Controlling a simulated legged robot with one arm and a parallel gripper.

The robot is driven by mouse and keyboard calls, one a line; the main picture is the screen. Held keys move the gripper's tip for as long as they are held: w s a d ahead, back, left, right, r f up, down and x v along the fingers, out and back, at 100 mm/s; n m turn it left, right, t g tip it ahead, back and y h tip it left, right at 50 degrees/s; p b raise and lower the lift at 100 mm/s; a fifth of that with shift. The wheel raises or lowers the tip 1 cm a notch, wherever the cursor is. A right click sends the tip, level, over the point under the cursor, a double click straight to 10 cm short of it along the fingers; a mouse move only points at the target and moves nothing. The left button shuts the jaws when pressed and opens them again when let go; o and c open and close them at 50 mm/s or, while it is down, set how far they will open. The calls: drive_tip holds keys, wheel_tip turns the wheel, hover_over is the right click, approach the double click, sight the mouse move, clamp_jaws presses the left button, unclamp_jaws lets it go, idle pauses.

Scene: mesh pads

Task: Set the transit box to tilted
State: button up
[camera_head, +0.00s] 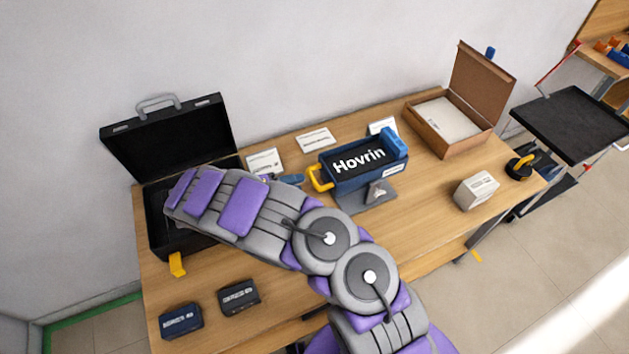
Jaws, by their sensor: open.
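The task's transit box is not clearly named in view. The likeliest one is the blue box (352,176) marked "Hovrin", with a yellow handle at its left end and a lighter blue end piece at its right. It sits at the middle of the table on a grey stand (352,203) and looks tipped, though its exact angle is hard to judge. My purple and grey arm reaches left across the table in front of it. My gripper cannot be made out. A small blue-grey part (291,180) shows just past my arm, near the yellow handle; I cannot tell what it is.
An open black case (172,138) stands at the left of the table (420,215), partly behind my arm. An open cardboard box (437,145) is at the back right. A white block (476,190) and two dark boxes (181,320) stand nearer. A black cart (572,120) is beyond.

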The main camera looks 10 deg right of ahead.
sight(311, 179)
drive_tip(key=b+x, duration=0.1)
drive_tip(key=x, duration=0.6)
drive_tip(key=shift+a, duration=0.3)
drive_tip(key=shift+c, duration=0.2)
drive_tip(key=shift+a, duration=0.25)
drive_tip(key=c, duration=0.3)
drive_tip(key=shift+d, duration=0.2)
clamp_jaws()
drive_tip(key=shift+s, duration=0.1)
drive_tip(key=shift+f, duration=0.1)
